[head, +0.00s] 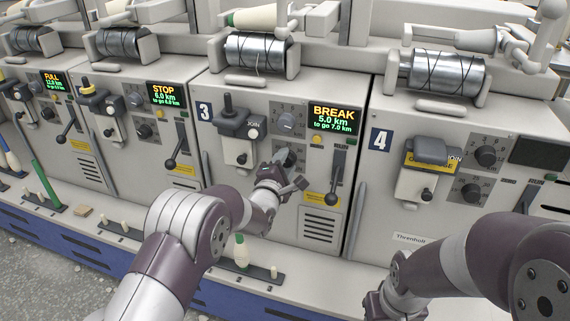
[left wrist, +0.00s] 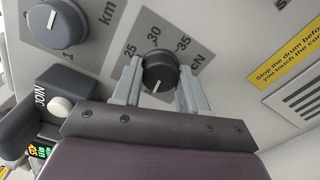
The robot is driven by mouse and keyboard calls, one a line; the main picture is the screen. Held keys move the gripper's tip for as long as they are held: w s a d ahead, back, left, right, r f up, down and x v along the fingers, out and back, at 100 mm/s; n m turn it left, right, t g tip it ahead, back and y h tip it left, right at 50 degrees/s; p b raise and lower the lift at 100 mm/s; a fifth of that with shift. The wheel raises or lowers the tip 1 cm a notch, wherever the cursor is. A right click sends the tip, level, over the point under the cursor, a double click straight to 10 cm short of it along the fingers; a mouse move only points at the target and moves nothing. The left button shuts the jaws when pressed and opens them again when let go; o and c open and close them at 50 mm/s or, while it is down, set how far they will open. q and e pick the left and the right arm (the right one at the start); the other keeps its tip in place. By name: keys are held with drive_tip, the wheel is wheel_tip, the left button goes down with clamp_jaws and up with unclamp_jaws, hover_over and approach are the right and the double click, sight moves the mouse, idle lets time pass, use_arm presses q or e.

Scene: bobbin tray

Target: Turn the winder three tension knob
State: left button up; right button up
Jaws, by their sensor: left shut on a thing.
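Winder three (head: 261,170) stands in the middle of the head view, marked with a white 3, its display (head: 334,119) reading BREAK, 5.0 km, to go 7.0 km. Its tension knob (left wrist: 159,72) is dark and round, on a grey dial marked 25, 30, 35 and cN in the left wrist view. My left gripper (left wrist: 160,85) is shut on this knob, one finger on each side. In the head view my left gripper (head: 287,170) partly hides the knob. My right gripper (head: 378,304) is low at the bottom right, its fingers not clearly visible.
The km knob (left wrist: 57,24) sits beside the tension knob, with the JOIN button (left wrist: 61,107) below it. A dark lever (head: 334,185) stands close to the right of my left gripper. Winder four (head: 440,180) is at the right. A green-tipped cone (head: 241,252) stands on the ledge below.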

use_arm(q)
drive_tip(key=shift+f, duration=0.1)
idle(0.3)
drive_tip(key=o, duration=1.1)
drive_tip(key=shift+c, duration=0.2)
drive_tip(key=shift+s, duration=0.1)
drive_tip(key=p+v, duration=0.2)
drive_tip(key=v, duration=1)
drive_tip(key=shift+s, duration=0.3)
drive_tip(key=shift+a, duration=0.15)
